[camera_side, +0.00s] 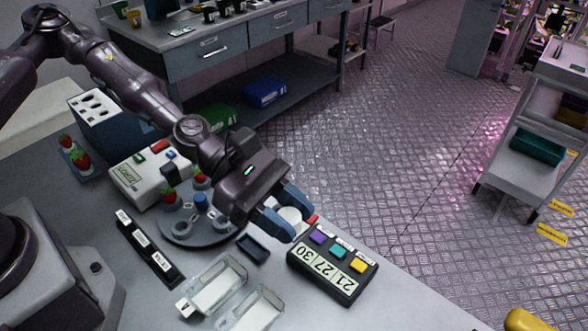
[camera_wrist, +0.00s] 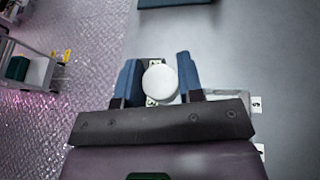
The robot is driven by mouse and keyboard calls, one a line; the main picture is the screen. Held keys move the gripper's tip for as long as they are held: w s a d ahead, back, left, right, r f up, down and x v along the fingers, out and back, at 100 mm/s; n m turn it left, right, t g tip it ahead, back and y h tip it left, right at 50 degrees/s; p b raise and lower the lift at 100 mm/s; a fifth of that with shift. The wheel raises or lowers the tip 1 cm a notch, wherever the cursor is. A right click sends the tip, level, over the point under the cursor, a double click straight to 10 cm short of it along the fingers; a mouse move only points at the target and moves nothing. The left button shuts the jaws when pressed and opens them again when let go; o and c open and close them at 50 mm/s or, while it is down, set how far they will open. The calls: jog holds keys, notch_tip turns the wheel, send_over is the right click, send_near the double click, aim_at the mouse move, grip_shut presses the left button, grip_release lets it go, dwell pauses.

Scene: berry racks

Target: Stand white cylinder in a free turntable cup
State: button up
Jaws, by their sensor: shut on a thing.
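My gripper (camera_side: 288,219) is shut on the white cylinder (camera_side: 291,214), its blue fingers on either side. In the wrist view the cylinder's round white top (camera_wrist: 160,81) shows between the gripper fingers (camera_wrist: 160,84). It is near the black box with coloured buttons; I cannot tell how high above the table it is. The grey turntable (camera_side: 205,234) lies to the left of my gripper. My gripper hides the turntable's right side.
A black box with number tiles and coloured buttons (camera_side: 333,271) is just below my gripper. A small dark blue tray (camera_side: 253,247), clear trays (camera_side: 216,286), a black labelled strip (camera_side: 148,249) and a white device (camera_side: 147,178) surround the turntable.

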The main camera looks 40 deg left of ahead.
jog(key=s+a+f+m+g+y, duration=0.35)
jog(key=s+m+g+y, duration=0.35)
jog(key=m, duration=0.4)
jog(key=s+a+f+m+g+y, duration=0.35)
jog(key=m+g+y, duration=0.45)
jog(key=m+y, duration=0.3)
jog(key=w+a+r+m+t+y, duration=0.4)
jog(key=a+r+m+t+y, duration=0.5)
jog(key=a+r+m+t, duration=0.75)
jog(key=shift+m+g, duration=0.55)
jog(key=shift+g, duration=0.2)
jog(key=shift+d+f, duration=0.3)
jog(key=shift+f, duration=3.25)
jog(key=shift+d+f, duration=0.35)
jog(key=shift+f, duration=3.25)
jog(key=shift+d+f, duration=0.3)
jog(key=shift+f, duration=3.25)
jog(key=shift+s+d+f, duration=0.1)
jog(key=shift+f, duration=0.05)
